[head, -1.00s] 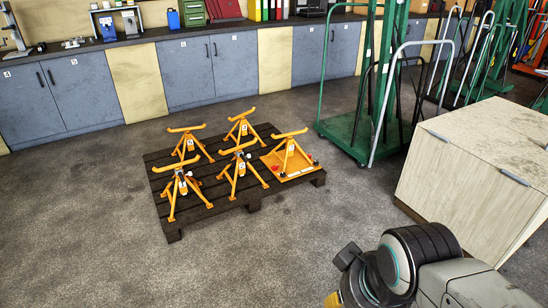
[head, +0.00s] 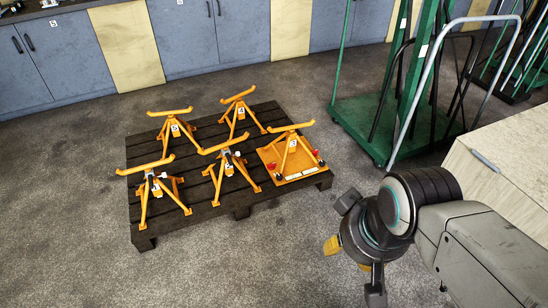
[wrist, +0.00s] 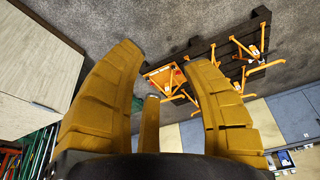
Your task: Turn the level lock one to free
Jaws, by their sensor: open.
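Several orange stands with curved top bars stand on a dark pallet (head: 270,207) in the head view. The front left stand (head: 148,205) and the front middle stand (head: 238,163) each carry a small dark-and-white fitting below the top. The right stand (head: 292,150) is on an orange plate (head: 300,172) with red parts at its corners. The number labels are too small to read surely, so I cannot tell which lock is one or its setting. My gripper (head: 348,256) is right of the pallet, apart from it. In the wrist view my gripper (wrist: 165,55) is open and empty.
A green trolley (head: 362,125) with a grey handle stands behind right. A pale wooden cabinet (head: 505,165) is at the right. Blue cupboards (head: 70,65) line the back wall. The grey floor (head: 70,230) is clear in front and left of the pallet.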

